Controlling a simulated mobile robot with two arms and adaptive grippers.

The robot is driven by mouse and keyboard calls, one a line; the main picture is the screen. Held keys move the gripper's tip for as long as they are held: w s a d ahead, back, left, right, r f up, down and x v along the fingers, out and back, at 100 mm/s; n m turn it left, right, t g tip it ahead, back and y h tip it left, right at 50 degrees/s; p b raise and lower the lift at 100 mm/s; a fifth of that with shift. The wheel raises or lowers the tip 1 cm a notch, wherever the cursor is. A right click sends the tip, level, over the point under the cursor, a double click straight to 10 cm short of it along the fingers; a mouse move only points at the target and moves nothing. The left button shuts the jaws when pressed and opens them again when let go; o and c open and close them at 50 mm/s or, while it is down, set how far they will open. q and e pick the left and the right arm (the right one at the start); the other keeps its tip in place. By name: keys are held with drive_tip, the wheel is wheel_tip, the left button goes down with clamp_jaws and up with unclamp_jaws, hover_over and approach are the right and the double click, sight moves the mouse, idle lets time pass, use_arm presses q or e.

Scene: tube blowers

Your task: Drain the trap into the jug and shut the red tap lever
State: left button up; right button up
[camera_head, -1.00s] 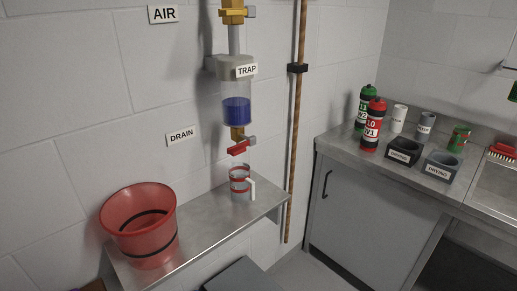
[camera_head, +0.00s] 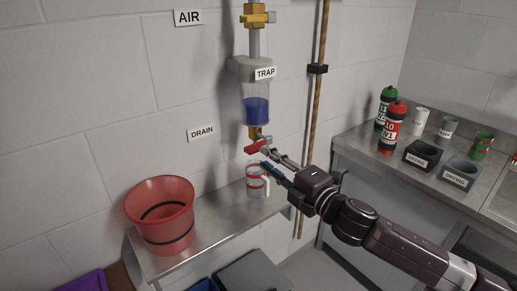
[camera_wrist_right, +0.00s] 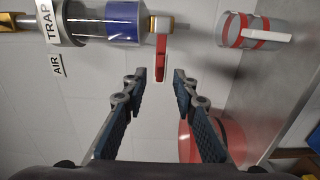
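The trap (camera_head: 255,108) is a clear wall-mounted bowl with blue liquid in its lower part. The jug (camera_head: 257,186), clear with red bands and a pale handle, stands upright on the shelf below the outlet, partly hidden by my gripper. My right gripper (camera_head: 272,167) is beside the tap, above the jug. In the right wrist view its fingers (camera_wrist_right: 160,76) are open and empty, with the red lever (camera_wrist_right: 161,58) just ahead of the gap. My left gripper is out of view.
A red bucket (camera_head: 162,224) stands on the left of the metal shelf (camera_head: 215,217). A vertical copper-coloured pipe (camera_head: 317,110) runs right of the trap. Bottles (camera_head: 392,128) and labelled dark holders (camera_head: 422,155) stand on the right counter. A purple item (camera_head: 84,284) shows at bottom left.

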sight(256, 152)
drive_tip(key=p+x, duration=0.1)
drive_tip(key=x, duration=0.5)
drive_tip(key=shift+w+a, duration=0.2)
drive_tip(key=shift+a, duration=0.05)
drive_tip(key=shift+c, duration=0.4)
clamp_jaws()
